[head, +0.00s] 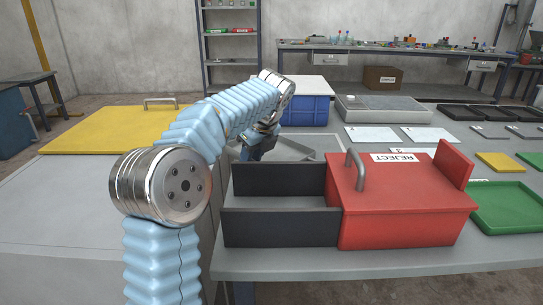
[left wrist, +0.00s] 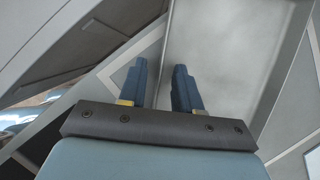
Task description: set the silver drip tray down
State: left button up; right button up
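The silver drip tray (head: 290,149) is behind the black open bin on the grey table, partly hidden by the bin and my left arm. In the left wrist view the tray (left wrist: 232,45) fills the upper right, with its rim running down between my fingers. My left gripper (head: 262,147) is at the tray's left end. In the left wrist view its two blue fingers (left wrist: 160,75) stand apart on either side of the rim, with a visible gap. I cannot tell whether the tray's whole underside touches the table. My right gripper is not in view.
A black bin (head: 273,211) with a red REJECT cover (head: 405,205) stands in front of the tray. A blue crate (head: 308,108) is behind, and a grey box (head: 385,108) is behind right. White sheets (head: 372,134) lie right. A yellow lid (head: 110,130) lies left.

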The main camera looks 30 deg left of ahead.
pick_arm(q)
jog(key=shift+c, duration=0.5)
grip_shut()
jog(key=shift+r, duration=0.1)
dwell(0.8)
